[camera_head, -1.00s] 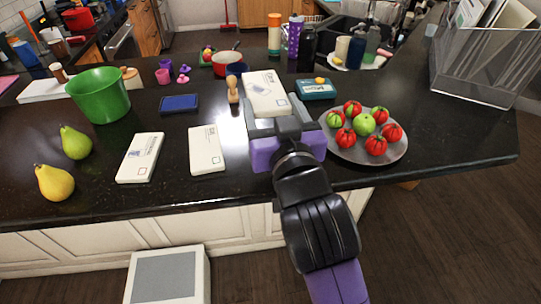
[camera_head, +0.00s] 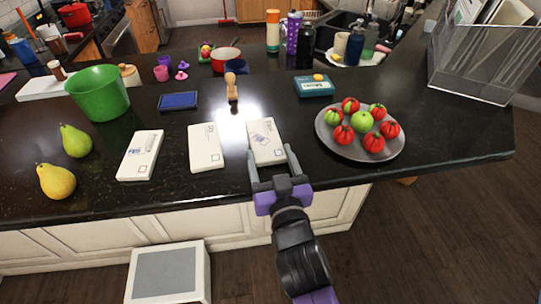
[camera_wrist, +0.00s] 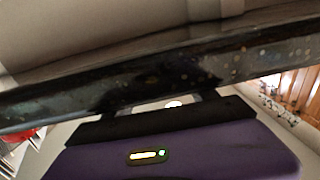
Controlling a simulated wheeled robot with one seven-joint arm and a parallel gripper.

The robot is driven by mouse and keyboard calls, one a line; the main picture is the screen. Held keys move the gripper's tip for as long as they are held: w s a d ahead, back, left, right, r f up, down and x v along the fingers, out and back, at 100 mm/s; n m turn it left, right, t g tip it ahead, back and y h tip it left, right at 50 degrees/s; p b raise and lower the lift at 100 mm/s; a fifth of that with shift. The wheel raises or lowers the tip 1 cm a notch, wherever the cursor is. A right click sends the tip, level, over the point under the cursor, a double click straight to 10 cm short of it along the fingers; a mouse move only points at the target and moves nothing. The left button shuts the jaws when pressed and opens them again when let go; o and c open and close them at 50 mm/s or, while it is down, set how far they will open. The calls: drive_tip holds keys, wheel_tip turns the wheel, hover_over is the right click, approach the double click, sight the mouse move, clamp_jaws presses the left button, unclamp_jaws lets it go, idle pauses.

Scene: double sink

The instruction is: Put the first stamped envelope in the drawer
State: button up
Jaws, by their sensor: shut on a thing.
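My gripper (camera_head: 270,162) is shut on the near end of the right white envelope (camera_head: 266,139), which has a dark print on its face. It is near the counter's front edge; I cannot tell if the envelope touches the counter. A plain-looking envelope (camera_head: 205,148) lies to its left, and another envelope (camera_head: 140,155) with a dark print lies farther left. A white box with a grey inset (camera_head: 167,272) sticks out below the counter; I cannot tell if it is the open drawer. The wrist view shows my purple gripper and a pale strip between the fingers.
A plate of tomatoes (camera_head: 333,143) is close to the right of the gripper. A wooden stamp (camera_head: 232,88), a blue ink pad (camera_head: 178,101) and a teal box (camera_head: 314,86) stand behind. A green bucket (camera_head: 99,93) and pears (camera_head: 56,181) are at left.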

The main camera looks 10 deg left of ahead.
drive_tip(key=shift+f, duration=0.1)
drive_tip(key=o, duration=1.3)
drive_tip(key=shift+o, duration=0.2)
drive_tip(key=b+v, duration=0.3)
drive_tip(key=v, duration=0.9)
drive_tip(key=shift+s+a+b, duration=0.15)
drive_tip(key=shift+a+b, duration=0.15)
drive_tip(key=shift+a, duration=0.1)
